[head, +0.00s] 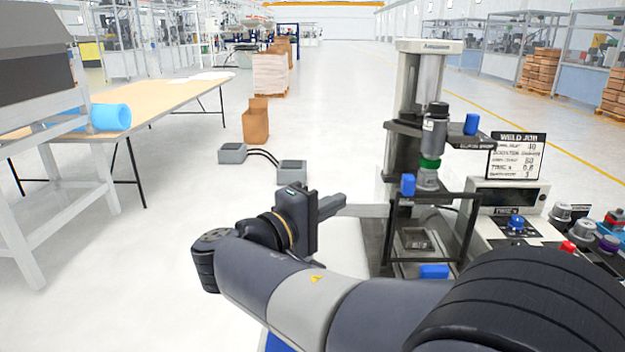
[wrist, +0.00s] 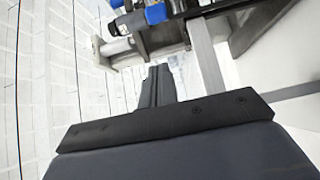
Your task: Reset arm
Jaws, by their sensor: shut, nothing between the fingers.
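My arm crosses the lower middle of the head view from the right, bends at the left and ends in my gripper (head: 333,205). The gripper points to the right, toward the grey welding press (head: 421,90). Its fingers are closed together with nothing between them. In the wrist view the shut fingers (wrist: 158,78) extend up from the dark gripper body, and parts of the press with blue caps show beyond them. In the head view the fingertips appear close to a grey bar by the press; I cannot tell whether they touch.
A control box (head: 510,205) and a "WELD JOB" sign (head: 516,156) stand right of the press. Several buttons and knobs lie at the far right. Two grey foot pedals (head: 232,153) sit on the floor. A wooden-topped table (head: 165,97) stands left.

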